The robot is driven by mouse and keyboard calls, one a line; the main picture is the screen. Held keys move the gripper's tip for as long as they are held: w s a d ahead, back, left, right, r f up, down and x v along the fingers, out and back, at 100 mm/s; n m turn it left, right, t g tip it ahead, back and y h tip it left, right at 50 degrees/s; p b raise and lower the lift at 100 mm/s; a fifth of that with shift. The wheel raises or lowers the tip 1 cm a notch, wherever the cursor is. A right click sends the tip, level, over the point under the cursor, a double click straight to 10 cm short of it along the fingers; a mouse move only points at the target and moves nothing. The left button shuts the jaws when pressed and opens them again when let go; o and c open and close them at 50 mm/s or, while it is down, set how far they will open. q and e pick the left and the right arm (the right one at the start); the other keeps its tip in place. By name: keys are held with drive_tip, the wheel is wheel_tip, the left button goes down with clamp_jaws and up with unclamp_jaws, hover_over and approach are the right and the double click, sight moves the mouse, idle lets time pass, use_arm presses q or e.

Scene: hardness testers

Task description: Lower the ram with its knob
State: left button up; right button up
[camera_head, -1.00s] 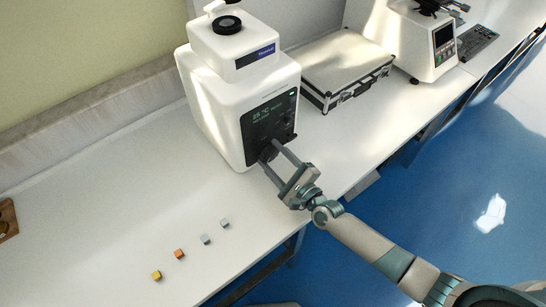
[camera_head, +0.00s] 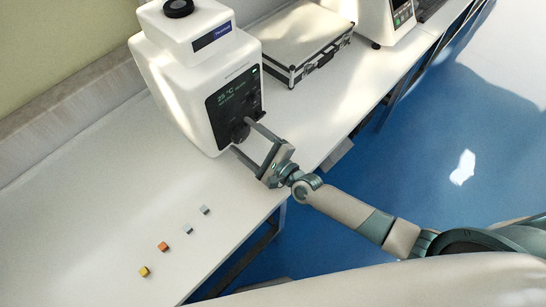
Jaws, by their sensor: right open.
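The white tester (camera_head: 170,75) stands on the bench at the upper left, with a dark front panel (camera_head: 222,101) showing a lit readout. A dark round knob (camera_head: 240,129) sits low on that panel. My right gripper (camera_head: 240,136) reaches in from the lower right, with its two fingers open and their tips at the knob, one on its upper right side and one below it. I cannot tell whether they touch it. I cannot identify the ram in this view. My left gripper is not in view.
A black round cap (camera_head: 178,8) tops the tester. A silver case (camera_head: 296,42) lies to its right, with another white instrument (camera_head: 384,18) beyond. Small cubes, yellow (camera_head: 144,271), orange (camera_head: 163,246) and two grey, lie in front. The bench's left part (camera_head: 60,220) is clear.

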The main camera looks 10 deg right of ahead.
drive_tip(key=b+v, duration=0.4)
drive_tip(key=v, duration=1.1)
drive_tip(key=shift+s+d+f, duration=0.15)
drive_tip(key=shift+s+d, duration=0.05)
drive_tip(key=shift+s, duration=0.05)
drive_tip(key=shift+s+d, duration=0.35)
drive_tip(key=shift+s, duration=0.15)
